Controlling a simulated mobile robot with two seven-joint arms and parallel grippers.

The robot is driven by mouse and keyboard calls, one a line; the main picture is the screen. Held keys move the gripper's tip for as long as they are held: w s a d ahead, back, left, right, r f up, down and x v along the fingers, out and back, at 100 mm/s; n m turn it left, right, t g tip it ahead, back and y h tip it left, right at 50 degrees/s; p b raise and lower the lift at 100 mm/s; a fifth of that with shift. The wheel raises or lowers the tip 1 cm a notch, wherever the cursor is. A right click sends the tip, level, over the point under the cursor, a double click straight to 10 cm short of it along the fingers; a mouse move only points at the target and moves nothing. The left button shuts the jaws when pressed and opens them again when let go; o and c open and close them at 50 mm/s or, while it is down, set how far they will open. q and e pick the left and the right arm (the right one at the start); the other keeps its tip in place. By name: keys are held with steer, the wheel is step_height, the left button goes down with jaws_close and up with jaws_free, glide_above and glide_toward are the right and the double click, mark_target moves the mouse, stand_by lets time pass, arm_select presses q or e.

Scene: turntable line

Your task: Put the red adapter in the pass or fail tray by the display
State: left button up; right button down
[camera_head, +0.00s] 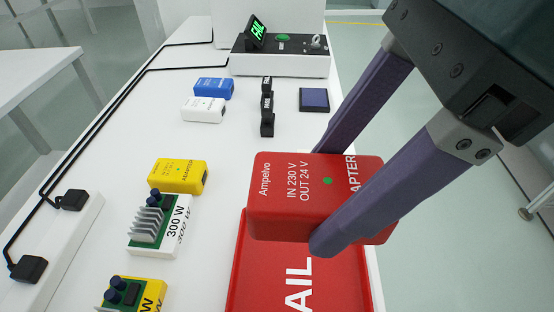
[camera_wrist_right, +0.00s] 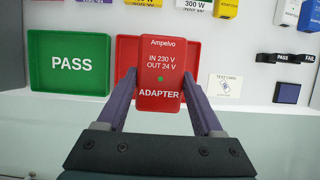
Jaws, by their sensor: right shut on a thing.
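The red adapter (camera_head: 285,215) is between the two fingers of my right gripper (camera_head: 330,205), which is shut on it. It is held above the red fail tray (camera_head: 240,290), covering part of it in the head view. The adapter also shows in the right wrist view (camera_wrist_right: 161,60), with the fail tray (camera_wrist_right: 126,50) behind it. The green pass tray (camera_wrist_right: 70,88) is left of the fail tray in the right wrist view. The display (camera_head: 257,28) at the back reads "FAIL" in green. My left gripper is not in view.
A yellow adapter (camera_head: 178,175), a 300 W unit (camera_head: 175,230) and another yellow unit (camera_head: 150,292) stand left of the fail tray. Blue (camera_head: 213,88) and white (camera_head: 203,109) adapters, black labelled pieces (camera_head: 267,115) and a dark blue pad (camera_head: 314,99) lie farther back. Black cables run along the left.

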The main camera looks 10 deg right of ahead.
arm_select(q)
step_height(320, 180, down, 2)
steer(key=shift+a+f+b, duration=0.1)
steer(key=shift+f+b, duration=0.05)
steer(key=shift+b, duration=0.9)
arm_select(e)
glide_above(296, 294)
steer(key=d, duration=0.1)
steer(key=f, duration=1.5)
steer(key=shift+s+d+f, duration=0.1)
steer(key=shift+s+d, duration=0.05)
steer(key=shift+s, duration=0.05)
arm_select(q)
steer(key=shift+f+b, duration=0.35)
arm_select(e)
steer(key=shift+f, duration=1.85)
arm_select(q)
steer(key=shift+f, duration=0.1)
arm_select(e)
steer(key=shift+c, duration=0.2)
jaws_free()
